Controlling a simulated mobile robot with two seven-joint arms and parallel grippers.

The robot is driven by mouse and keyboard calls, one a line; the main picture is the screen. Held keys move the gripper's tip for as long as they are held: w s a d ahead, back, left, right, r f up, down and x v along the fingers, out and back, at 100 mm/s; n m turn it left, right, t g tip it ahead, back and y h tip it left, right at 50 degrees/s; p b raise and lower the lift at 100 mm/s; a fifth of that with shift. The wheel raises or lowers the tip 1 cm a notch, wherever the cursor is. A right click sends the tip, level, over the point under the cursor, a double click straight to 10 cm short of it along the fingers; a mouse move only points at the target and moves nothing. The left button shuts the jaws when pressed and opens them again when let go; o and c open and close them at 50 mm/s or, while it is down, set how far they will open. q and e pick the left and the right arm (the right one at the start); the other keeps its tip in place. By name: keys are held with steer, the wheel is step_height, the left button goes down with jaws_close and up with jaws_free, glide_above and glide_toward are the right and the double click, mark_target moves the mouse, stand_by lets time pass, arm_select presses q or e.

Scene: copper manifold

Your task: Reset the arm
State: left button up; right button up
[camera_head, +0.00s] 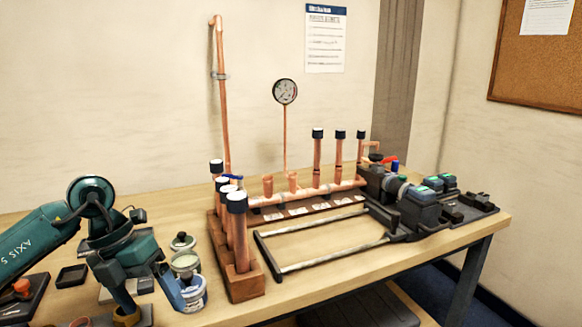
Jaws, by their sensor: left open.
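My left gripper (149,297) is at the lower left of the head view, on the teal arm that comes in from the left. Its two fingers point down and are spread apart, with nothing seen between them. The gripper is just left of an open white tub with a blue label (194,295); one finger overlaps the tub in the picture, and I cannot tell whether they touch. My right gripper is not in view.
A wooden rack (246,284) holds upright black-capped copper pipes. Behind it stands the copper manifold (335,190) with a pressure gauge (285,91). A metal frame (330,260) lies in front. Dark equipment (420,205) fills the right end. Bare tabletop (330,290) shows along the front edge.

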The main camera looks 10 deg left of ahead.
arm_select(q)
steer(key=s+d+r+n+t+h+p, duration=0.1)
steer(key=s+d+n+t+h, duration=0.2)
steer(key=d+h, duration=0.65)
steer(key=d+r+n+t+h+p, duration=0.15)
steer(key=d+n+h, duration=0.45)
steer(key=d, duration=0.7)
steer(key=w+a+f+n+t+y+p, duration=0.15)
steer(key=a+f+n+t+y, duration=0.45)
steer(key=f+n+t+y, duration=0.65)
steer(key=s+a+f+n+g+y, duration=0.1)
steer(key=s+f+n+g, duration=0.2)
steer(key=s+f+n, duration=0.3)
steer(key=s+a+f+n+g+y+p, duration=0.1)
steer(key=s+a+f+n+g+y, duration=0.1)
steer(key=s+f+n, duration=0.4)
steer(key=shift+g, duration=0.5)
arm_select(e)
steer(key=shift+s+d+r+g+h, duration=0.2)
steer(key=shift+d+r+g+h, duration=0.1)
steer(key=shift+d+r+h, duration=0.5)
